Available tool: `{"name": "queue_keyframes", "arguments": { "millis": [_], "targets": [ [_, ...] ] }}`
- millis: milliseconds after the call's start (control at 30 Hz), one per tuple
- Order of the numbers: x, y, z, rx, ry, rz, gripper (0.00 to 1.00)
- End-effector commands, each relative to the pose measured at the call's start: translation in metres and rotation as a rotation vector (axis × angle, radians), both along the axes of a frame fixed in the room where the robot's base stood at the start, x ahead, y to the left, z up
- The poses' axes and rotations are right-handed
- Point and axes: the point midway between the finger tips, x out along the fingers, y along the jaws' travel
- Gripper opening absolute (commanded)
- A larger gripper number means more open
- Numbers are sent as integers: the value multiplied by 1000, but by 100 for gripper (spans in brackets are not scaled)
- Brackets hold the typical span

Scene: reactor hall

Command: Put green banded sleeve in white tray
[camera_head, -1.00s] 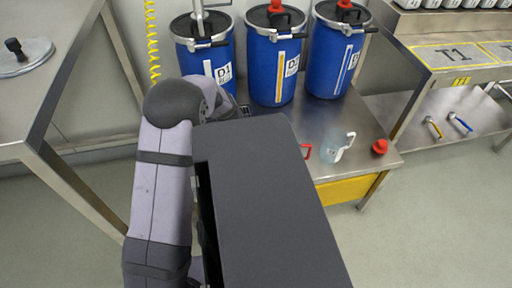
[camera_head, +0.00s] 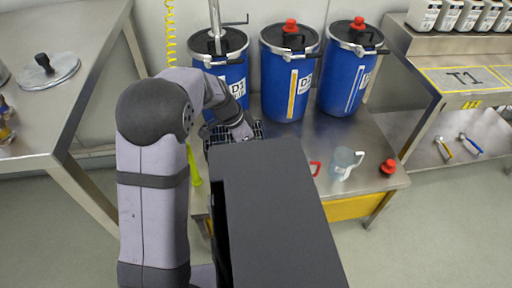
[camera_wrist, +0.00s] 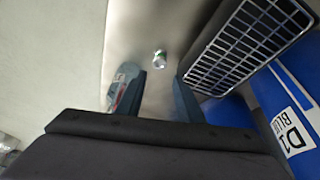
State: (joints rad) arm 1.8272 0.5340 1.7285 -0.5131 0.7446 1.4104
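A small cylinder with green and white on it (camera_wrist: 160,58) stands on the bench in the wrist view; it looks like the green banded sleeve, but blur hides its details. My gripper (camera_wrist: 161,84) is open, its two fingers apart with the cylinder beyond the gap between them. Nothing shows held. In the head view the fingers are hidden behind a dark box-shaped part. I cannot make out a white tray in either view.
A clear bottle-like thing (camera_wrist: 122,84) is by the left finger. A clear jug (camera_head: 343,163) and red cap (camera_head: 388,168) stand on the steel bench (camera_head: 365,190).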

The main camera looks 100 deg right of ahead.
Motion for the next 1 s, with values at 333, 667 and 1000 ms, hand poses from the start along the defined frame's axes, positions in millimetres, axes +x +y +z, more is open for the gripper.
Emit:
{"name": "queue_keyframes", "arguments": {
  "millis": [333, 667, 1000],
  "targets": [
    [0, 0, 0, 0, 0, 0, 42],
    [-12, -5, -33, 5, 0, 40, 42],
    [-17, -8, -52, 1, -1, 53, 42]
  ]
}}
